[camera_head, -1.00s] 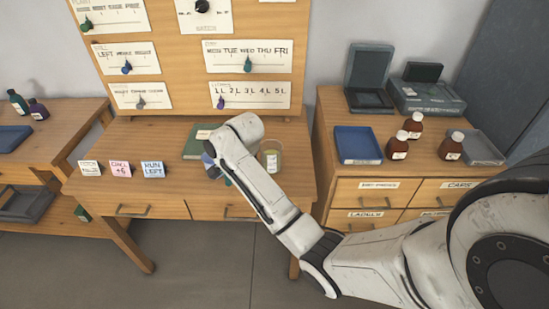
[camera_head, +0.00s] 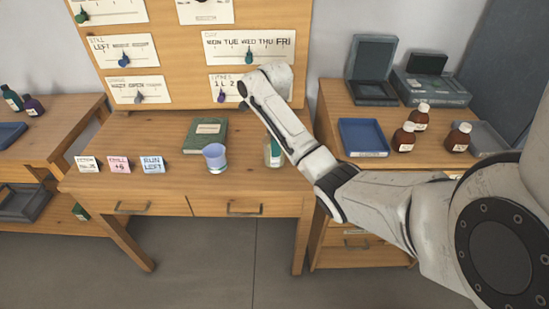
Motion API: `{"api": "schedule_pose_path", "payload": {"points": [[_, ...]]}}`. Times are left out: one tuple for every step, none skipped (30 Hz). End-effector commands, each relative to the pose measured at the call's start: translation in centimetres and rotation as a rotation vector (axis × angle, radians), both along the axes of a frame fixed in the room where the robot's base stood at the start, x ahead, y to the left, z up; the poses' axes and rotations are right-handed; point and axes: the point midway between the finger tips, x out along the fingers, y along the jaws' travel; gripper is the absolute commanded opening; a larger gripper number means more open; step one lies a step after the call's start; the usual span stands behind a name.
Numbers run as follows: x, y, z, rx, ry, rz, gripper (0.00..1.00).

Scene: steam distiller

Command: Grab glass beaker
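A pale blue, see-through cup (camera_head: 215,158), which looks like the glass beaker, stands upright on the middle desk, in front of a green book. A glass jar (camera_head: 274,156) stands to its right, partly behind my arm. My wrist is raised in front of the board, above and right of the cup. A small teal piece (camera_head: 269,143) shows beside my forearm, over the jar; it may be a fingertip of my gripper. The rest of my gripper is hidden behind my arm, so I cannot tell its opening or whether it touches the jar.
The green book (camera_head: 206,135) lies behind the cup. Three small cards (camera_head: 120,165) stand at the desk's left. A slider board (camera_head: 180,98) rises behind. The right cabinet bears a blue tray (camera_head: 362,137) and brown bottles (camera_head: 404,137). Desk room left of the cup is free.

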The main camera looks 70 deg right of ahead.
Motion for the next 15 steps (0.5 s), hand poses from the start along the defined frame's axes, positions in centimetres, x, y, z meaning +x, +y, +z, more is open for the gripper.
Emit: {"api": "schedule_pose_path", "payload": {"points": [[0.0,0.0,-0.4,-0.001,0.000,0.000,1.00],[0.0,0.0,-0.5,-0.001,0.000,0.000,1.00],[0.0,0.0,-0.8,0.000,0.001,0.000,1.00],[-0.1,0.0,-1.0,0.000,0.001,0.001,1.00],[-0.1,0.0,-1.4,0.000,0.000,0.000,1.00],[-0.2,0.0,-2.0,0.001,0.002,0.000,1.00],[-0.2,0.0,-2.4,0.000,0.001,0.000,1.00],[-0.2,0.0,-2.8,-0.001,0.002,0.000,1.00],[-0.2,0.0,-3.4,0.000,0.001,0.000,1.00],[-0.1,0.0,-3.8,0.000,0.001,0.000,1.00],[-0.1,0.0,-4.2,0.000,0.001,0.000,1.00],[-0.1,0.0,-4.7,-0.001,0.000,0.001,1.00],[-0.1,0.0,-4.9,-0.001,0.000,0.000,1.00],[-0.1,0.0,-5.1,-0.001,0.000,0.000,1.00],[-0.1,0.0,-5.3,-0.001,0.000,0.001,1.00]]}}
